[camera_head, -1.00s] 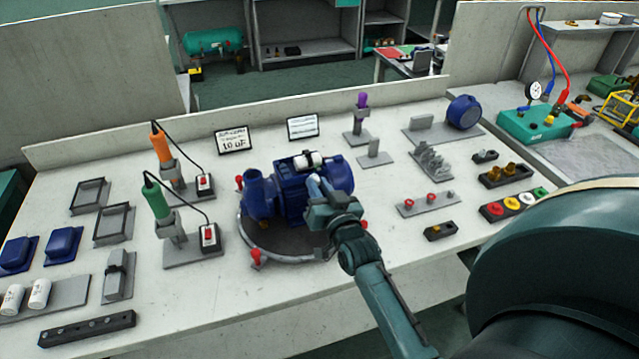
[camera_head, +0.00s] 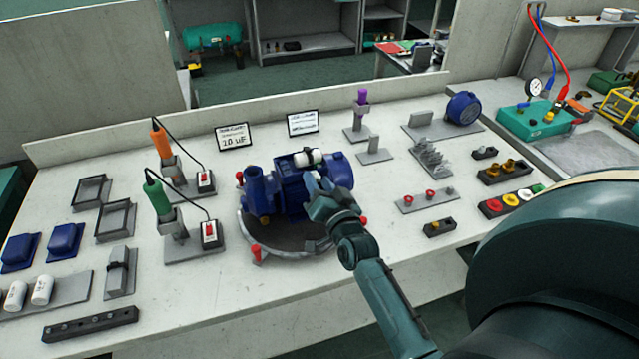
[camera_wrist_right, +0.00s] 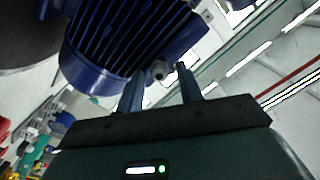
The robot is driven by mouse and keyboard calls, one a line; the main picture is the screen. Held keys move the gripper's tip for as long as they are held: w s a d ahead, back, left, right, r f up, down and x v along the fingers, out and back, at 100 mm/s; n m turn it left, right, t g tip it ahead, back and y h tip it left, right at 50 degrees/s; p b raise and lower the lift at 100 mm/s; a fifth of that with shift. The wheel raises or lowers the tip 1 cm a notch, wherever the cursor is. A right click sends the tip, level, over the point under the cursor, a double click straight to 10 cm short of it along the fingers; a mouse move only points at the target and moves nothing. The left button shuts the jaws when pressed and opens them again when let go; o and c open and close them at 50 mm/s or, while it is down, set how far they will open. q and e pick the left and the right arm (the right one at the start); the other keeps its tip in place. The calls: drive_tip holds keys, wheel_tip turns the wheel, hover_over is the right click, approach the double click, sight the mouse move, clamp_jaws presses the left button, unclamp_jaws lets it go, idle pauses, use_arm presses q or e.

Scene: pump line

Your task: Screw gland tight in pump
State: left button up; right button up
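The blue pump (camera_head: 268,192), with a ribbed motor body, sits on a round dark turntable (camera_head: 262,240) in the middle of the bench. My right gripper (camera_head: 316,184) is at the pump's near right side. In the right wrist view the ribbed blue housing (camera_wrist_right: 120,40) fills the upper left. A small grey round fitting, seemingly the gland (camera_wrist_right: 158,70), sits at the housing's edge. The two fingers of the right gripper (camera_wrist_right: 162,82) stand apart, with the fitting showing between their tips; contact cannot be told. My left gripper is not in view.
Orange (camera_head: 160,141) and green (camera_head: 157,198) corded tools stand in holders at left. Red knobs ring the turntable. A grey plate with red-topped parts (camera_head: 428,200) and a small dark block (camera_head: 440,229) lie to the right.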

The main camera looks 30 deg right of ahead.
drive_tip(key=n, duration=0.3)
drive_tip(key=shift+n, duration=0.3)
drive_tip(key=n, duration=0.3)
drive_tip(key=n, duration=0.3)
drive_tip(key=shift+n, duration=0.4)
drive_tip(key=n, duration=0.3)
idle(0.3)
